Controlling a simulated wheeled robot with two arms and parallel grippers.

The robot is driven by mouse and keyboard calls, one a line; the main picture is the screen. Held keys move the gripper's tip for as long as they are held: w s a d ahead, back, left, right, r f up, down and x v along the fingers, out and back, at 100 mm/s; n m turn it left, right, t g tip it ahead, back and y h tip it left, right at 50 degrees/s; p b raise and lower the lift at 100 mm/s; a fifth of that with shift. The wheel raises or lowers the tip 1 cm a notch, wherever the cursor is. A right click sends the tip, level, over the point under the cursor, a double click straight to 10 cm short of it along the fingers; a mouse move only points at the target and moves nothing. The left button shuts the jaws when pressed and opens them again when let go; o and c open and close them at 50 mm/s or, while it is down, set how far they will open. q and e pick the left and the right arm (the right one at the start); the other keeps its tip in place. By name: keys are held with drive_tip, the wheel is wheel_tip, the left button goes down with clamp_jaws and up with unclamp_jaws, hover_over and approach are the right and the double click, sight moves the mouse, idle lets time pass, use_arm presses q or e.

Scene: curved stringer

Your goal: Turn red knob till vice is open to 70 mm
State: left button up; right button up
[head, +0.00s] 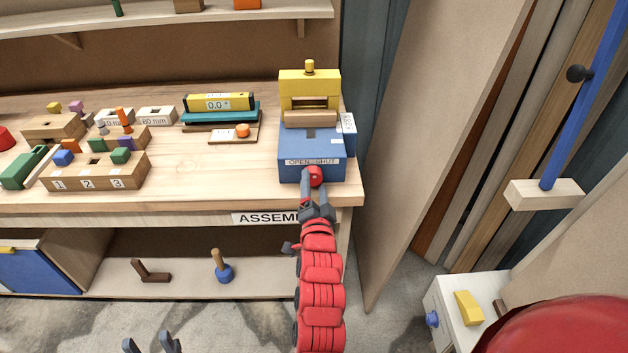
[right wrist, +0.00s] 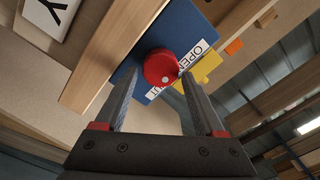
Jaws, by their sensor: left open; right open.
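The blue vice (head: 297,165) stands at the right end of the workbench, with an OPEN–SHUT label on its front. A yellow frame (head: 290,84) with a wooden block (head: 310,118) before it rises behind the blue body; I cannot read the jaw gap. The red knob (head: 315,174) is on the vice's front, and in the right wrist view (right wrist: 160,68) it shows a pale dot. My right gripper (head: 317,197) is open, its fingertips on either side of the knob; contact cannot be told. My left gripper (head: 152,344) is open and empty at the bottom edge, away from the bench.
A wooden block numbered 1, 2, 3 (head: 97,178) and several coloured pieces lie on the bench's left. A yellow level (head: 219,102) lies near the vice. A tan panel (head: 425,120) stands close right of the bench. Bare benchtop (head: 215,170) lies left of the vice.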

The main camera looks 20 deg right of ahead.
drive_tip(key=shift+x, duration=1.4)
drive_tip(key=c, duration=1.1)
drive_tip(key=shift+n, duration=0.3)
drive_tip(key=n, duration=0.3)
drive_tip(key=n+b, duration=0.1)
drive_tip(key=n, duration=0.2)
drive_tip(key=shift+a+f, duration=0.1)
drive_tip(key=shift+a, duration=0.1)
drive_tip(key=n, duration=0.4)
drive_tip(key=shift+n, duration=0.3)
drive_tip(key=shift+n+b, duration=0.3)
drive_tip(key=shift+n, duration=0.9)
